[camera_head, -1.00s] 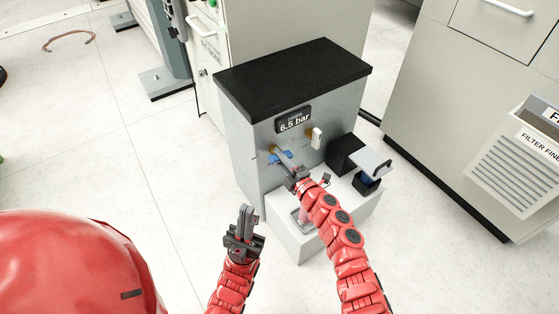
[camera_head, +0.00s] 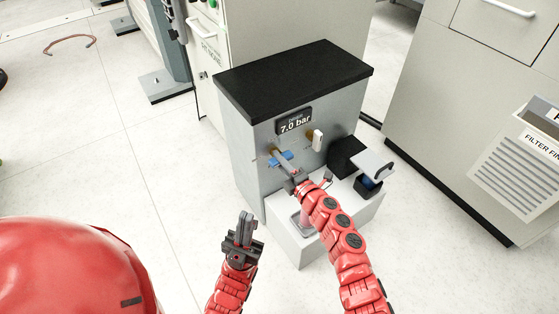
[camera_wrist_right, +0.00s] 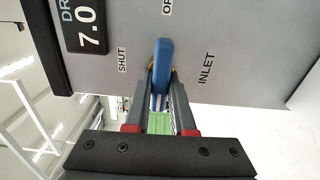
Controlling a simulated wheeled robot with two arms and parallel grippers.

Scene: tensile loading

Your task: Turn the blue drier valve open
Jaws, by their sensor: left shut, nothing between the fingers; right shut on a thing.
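The blue drier valve handle (camera_head: 285,157) is on the front of the grey drier cabinet (camera_head: 246,140), below the display. In the right wrist view the blue handle (camera_wrist_right: 164,58) stands between my fingertips, near the labels SHUT and INLET and a cut-off label starting "OP". My right gripper (camera_head: 279,160) reaches up to the handle and is shut on it. The fingers also show in the right wrist view (camera_wrist_right: 162,82). My left gripper (camera_head: 245,222) is shut and empty, pointing up, in front of the cabinet's left side and apart from it.
The pressure display (camera_head: 294,122) reads 7.0 bar. A white handle (camera_head: 318,139) is to the right of the blue one. A black box (camera_head: 346,156) and a small stand with a grey plate (camera_head: 372,163) sit on the white ledge (camera_head: 330,228). Open floor lies left.

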